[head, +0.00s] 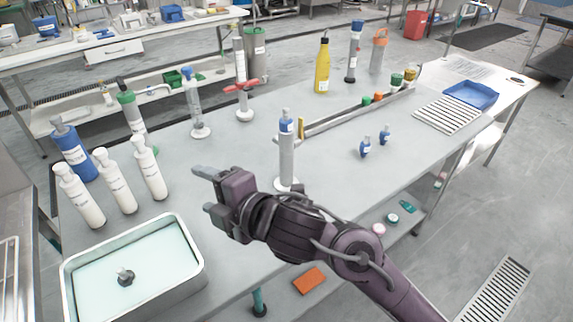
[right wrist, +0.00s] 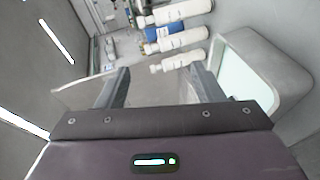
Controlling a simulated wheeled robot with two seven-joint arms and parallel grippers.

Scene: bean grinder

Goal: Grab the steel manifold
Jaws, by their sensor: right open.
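A long steel bar with coloured knobs along it, which looks like the steel manifold (head: 345,115), lies toward the back right of the grey table (head: 235,160). My right gripper (head: 208,190) is open and empty above the middle of the table, its fingers pointing left. It is well to the left of the bar and apart from it. In the right wrist view the two fingers (right wrist: 158,88) are spread with nothing between them. The bar cannot be made out in that view. My left gripper is not in view.
White bottles (head: 114,180) and a blue bottle (head: 74,150) stand at the left. A steel tray of pale liquid (head: 190,275) is at the front left. A blue-topped cylinder (head: 286,160) stands just behind my right arm. A yellow bottle (head: 322,66) stands behind the bar.

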